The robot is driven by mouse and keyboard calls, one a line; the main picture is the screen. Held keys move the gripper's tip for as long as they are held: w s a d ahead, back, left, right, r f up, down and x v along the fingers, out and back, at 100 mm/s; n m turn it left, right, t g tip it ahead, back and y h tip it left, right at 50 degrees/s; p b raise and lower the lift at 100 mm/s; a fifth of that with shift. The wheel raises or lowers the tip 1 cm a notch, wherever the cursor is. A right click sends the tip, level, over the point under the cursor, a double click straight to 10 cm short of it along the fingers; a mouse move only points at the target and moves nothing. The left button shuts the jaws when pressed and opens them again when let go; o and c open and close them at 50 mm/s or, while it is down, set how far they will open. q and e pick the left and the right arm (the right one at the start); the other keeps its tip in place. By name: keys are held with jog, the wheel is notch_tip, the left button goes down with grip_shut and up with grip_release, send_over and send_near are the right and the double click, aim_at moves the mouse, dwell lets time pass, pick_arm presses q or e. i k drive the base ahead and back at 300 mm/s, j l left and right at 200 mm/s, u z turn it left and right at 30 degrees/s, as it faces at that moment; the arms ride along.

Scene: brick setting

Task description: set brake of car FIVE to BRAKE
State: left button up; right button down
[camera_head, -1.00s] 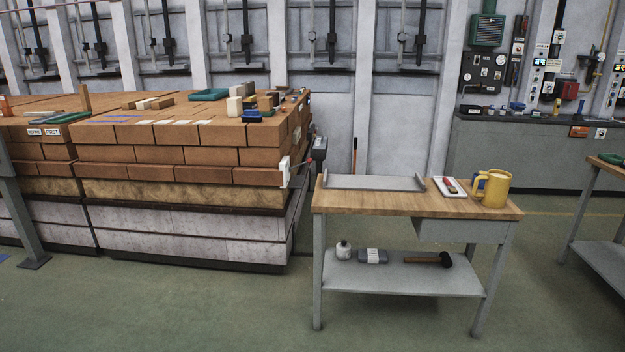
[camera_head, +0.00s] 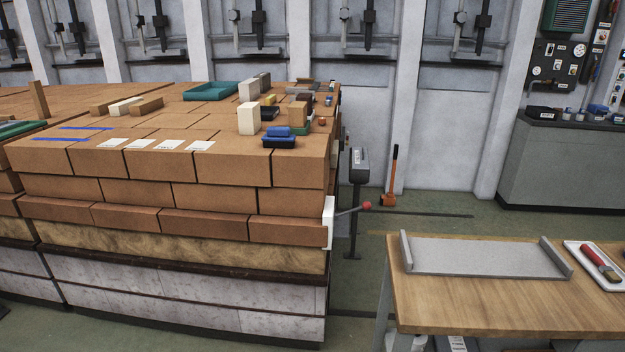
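A stack of large brown bricks on a pale block base, seemingly the car (camera_head: 180,292), fills the left half of the view. At its right end is a white plate (camera_head: 328,222) with a dark lever (camera_head: 349,211) that ends in a red knob (camera_head: 367,206). The lever sticks out to the right and slightly up. I cannot read any BRAKE mark or the car's number from here. Neither of my grippers shows in the view.
A wooden workbench (camera_head: 470,300) with a grey metal tray (camera_head: 485,258) and a white tray (camera_head: 590,252) stands at the front right. Green floor shows between stack and bench.

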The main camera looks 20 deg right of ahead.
aim_at(366, 205)
jog(key=i+z, duration=0.25)
jog(key=i, duration=0.2)
jog(key=i+z, duration=0.3)
jog(key=i, duration=0.15)
jog(key=i+j+z, duration=0.25)
jog(key=i, duration=0.2)
jog(key=i+j+z, duration=0.1)
jog(key=i+z, duration=0.15)
jog(key=i, duration=0.15)
